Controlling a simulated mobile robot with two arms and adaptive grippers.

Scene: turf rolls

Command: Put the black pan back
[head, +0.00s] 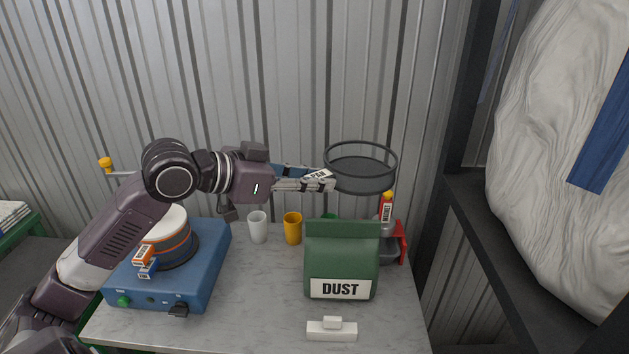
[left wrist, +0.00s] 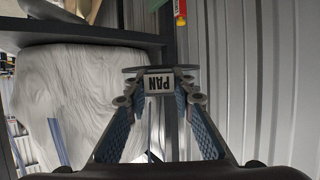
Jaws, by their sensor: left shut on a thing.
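The black pan (head: 362,180) is a round, shallow dark pan held in the air above the back right of the table, in front of the corrugated wall. My left gripper (head: 328,184) is shut on its left side, by the white PAN label. The left wrist view shows the fingers (left wrist: 159,100) around the label (left wrist: 160,83), with the pan's dark edge (left wrist: 131,70) beyond. A blue device (head: 205,265) stands at the table's left with a white, dark and orange-striped round stack (head: 172,236) on it, partly hidden by my left arm. My right gripper is not seen.
A green DUST bag (head: 341,262) stands below the pan. Behind it are a white cup (head: 258,228), a yellow cup (head: 293,229) and a bottle with a red label (head: 386,209) by a red stand (head: 402,243). A white block (head: 332,331) lies in front. Bare table (head: 250,295) is left of the bag.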

